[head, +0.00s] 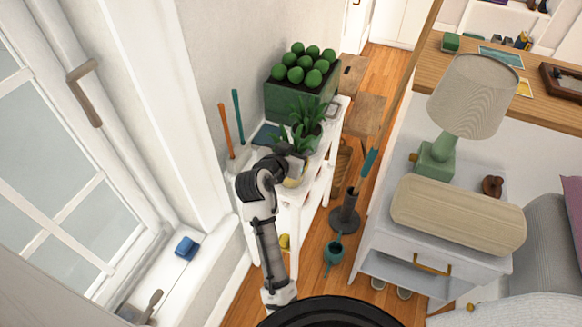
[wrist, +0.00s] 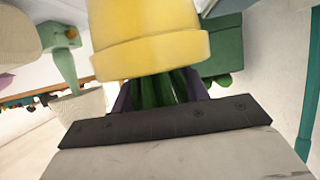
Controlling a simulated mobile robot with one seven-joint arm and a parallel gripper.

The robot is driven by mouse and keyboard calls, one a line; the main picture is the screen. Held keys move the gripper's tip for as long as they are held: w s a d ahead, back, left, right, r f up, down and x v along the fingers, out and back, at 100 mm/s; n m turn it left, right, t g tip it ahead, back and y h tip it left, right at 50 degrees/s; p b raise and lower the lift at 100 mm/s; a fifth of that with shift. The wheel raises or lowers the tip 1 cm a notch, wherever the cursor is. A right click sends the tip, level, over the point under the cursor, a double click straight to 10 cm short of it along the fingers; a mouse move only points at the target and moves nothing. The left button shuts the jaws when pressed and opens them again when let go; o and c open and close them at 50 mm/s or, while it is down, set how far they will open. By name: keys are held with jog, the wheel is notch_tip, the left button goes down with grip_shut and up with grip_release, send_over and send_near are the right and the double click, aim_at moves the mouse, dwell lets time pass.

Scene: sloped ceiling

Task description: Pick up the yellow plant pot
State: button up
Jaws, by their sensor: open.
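The yellow plant pot (wrist: 150,40) fills the upper middle of the wrist view, which appears upside down, and its rim faces my gripper. Green leaves (wrist: 160,92) show between the two dark fingers. In the head view only a pale yellow part of the pot (head: 296,181) shows on the white shelf, mostly hidden by my gripper (head: 292,164). My gripper is open, with its fingers on either side of the leaves near the rim. I cannot tell whether they touch the plant or pot.
The white shelf (head: 322,160) also holds a green pot (head: 309,131) with a plant and a large green planter (head: 285,100). Orange and teal sticks (head: 225,128) stand on its left. A nightstand (head: 385,240) with a lamp (head: 470,95) stands at right. Wooden floor lies between.

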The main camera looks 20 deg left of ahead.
grip_shut()
jog(key=shift+r, duration=0.1)
dwell(1.2)
